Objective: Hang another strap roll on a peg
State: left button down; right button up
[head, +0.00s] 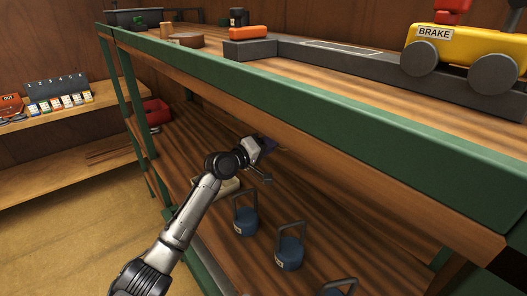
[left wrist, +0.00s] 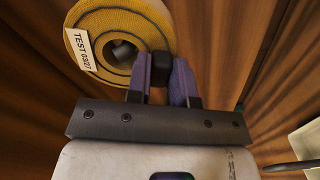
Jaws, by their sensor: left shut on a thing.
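My left gripper (left wrist: 161,80) has purple fingers shut on a black block at the roll's lower right edge. In the head view my left gripper (head: 265,147) reaches under the bench top, and the roll is hidden there. My right gripper is not in view.
Several blue weights with handles (head: 289,252) stand on the lower shelf, near a pale tray (head: 229,187) and a red bin (head: 157,112). The green-edged bench top (head: 330,118) overhangs my arm. A yellow brake cart (head: 465,52) stands on top.

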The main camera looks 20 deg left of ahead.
pick_arm(q)
jog(key=shift+b+x, duration=0.5)
jog(key=shift+x, duration=0.3)
jog(key=shift+w+d+f+b, duration=0.15)
jog(key=shift+w+f+b, duration=0.15)
jog(key=shift+f, duration=0.25)
jog(key=c, duration=0.9)
grip_release()
jog(key=shift+f, duration=0.15)
